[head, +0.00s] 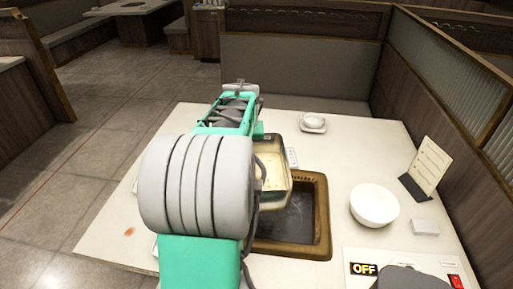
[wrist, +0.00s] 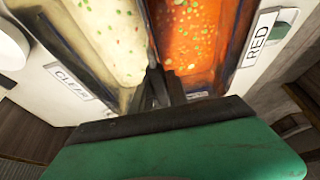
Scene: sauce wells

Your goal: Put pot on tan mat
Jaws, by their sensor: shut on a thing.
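The pot (head: 275,160) is metal-rimmed and shows partly past my arm, above the far-left part of a brown-rimmed well in the table. In the wrist view the pot (wrist: 142,27) has two compartments, pale broth on the left and red broth on the right, both dotted with bits. My gripper (wrist: 158,82) is shut on the pot at the divider between the compartments. In the head view my arm hides the gripper and much of the pot. I cannot make out a tan mat in either view.
The well (head: 322,215) is dark and looks empty inside. A white bowl (head: 374,205), a menu stand (head: 425,168) and a small white box (head: 425,227) are on the right. A cup on a saucer (head: 313,122) stands at the back. A "CLEAR" label (wrist: 68,80) and a "RED" label (wrist: 260,38) flank the pot.

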